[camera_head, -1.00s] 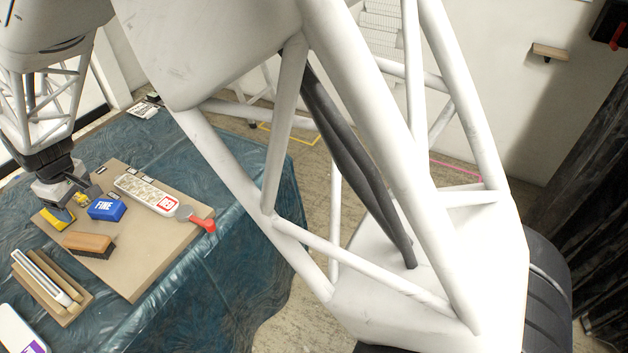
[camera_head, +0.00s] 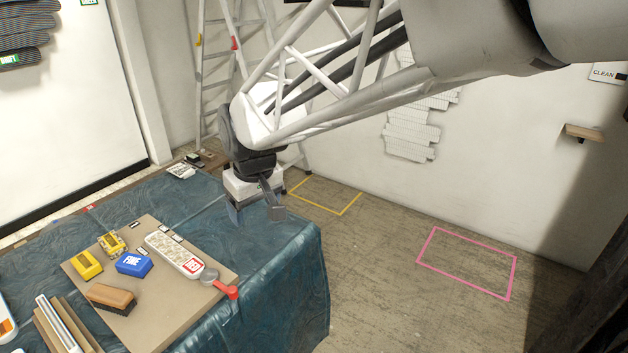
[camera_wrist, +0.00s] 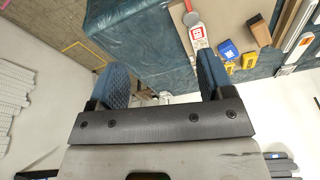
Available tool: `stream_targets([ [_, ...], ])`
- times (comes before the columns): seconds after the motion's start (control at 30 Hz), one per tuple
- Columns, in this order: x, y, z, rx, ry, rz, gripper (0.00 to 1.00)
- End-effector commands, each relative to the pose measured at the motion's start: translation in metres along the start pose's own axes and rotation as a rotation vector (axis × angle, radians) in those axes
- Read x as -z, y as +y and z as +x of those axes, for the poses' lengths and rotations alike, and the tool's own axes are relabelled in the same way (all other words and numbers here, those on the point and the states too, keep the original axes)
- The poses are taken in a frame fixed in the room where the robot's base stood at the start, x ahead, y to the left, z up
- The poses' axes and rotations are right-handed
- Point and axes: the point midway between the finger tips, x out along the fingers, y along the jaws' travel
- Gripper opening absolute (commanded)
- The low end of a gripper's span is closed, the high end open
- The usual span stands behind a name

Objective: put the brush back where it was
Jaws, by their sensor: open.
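The brush (camera_head: 111,298), a wooden block with dark bristles facing down, lies on the tan board (camera_head: 150,318) on the table, near the board's left edge. In the wrist view the brush (camera_wrist: 259,30) is at the upper right, well beyond the fingers. My gripper (camera_head: 255,212) is open and empty. It hangs near the table's far right edge, clear of the board and apart from the brush. In the wrist view the two blue-padded fingers of my gripper (camera_wrist: 162,78) are spread wide with nothing between them.
On the board are a blue FINE block (camera_head: 133,264), two yellow blocks (camera_head: 86,264), a white strip (camera_head: 173,254) and a red-handled tool (camera_head: 222,285). Wooden rails (camera_head: 66,325) lie to its left. A small wooden wall shelf (camera_head: 583,133) is empty. Yellow and pink outlines mark the floor.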

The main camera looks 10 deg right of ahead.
Motion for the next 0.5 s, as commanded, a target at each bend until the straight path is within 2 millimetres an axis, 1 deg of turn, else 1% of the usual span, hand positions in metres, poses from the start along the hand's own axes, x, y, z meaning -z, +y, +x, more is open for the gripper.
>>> stream_targets([
  [0.03, -0.017, 0.01, -0.008, -0.007, 0.004, 0.034, 0.74],
  [0.17, -0.057, 0.03, -0.022, -0.023, 0.009, 0.116, 0.74],
  [0.2, -0.069, 0.036, -0.026, -0.028, 0.011, 0.141, 0.74],
  [0.27, -0.088, 0.043, -0.031, -0.036, 0.013, 0.178, 0.74],
  [0.3, -0.1, 0.047, -0.034, -0.041, 0.015, 0.204, 0.74],
  [0.47, -0.151, 0.06, -0.045, -0.062, 0.022, 0.303, 0.74],
  [0.5, -0.164, 0.063, -0.046, -0.068, 0.022, 0.328, 0.74],
])
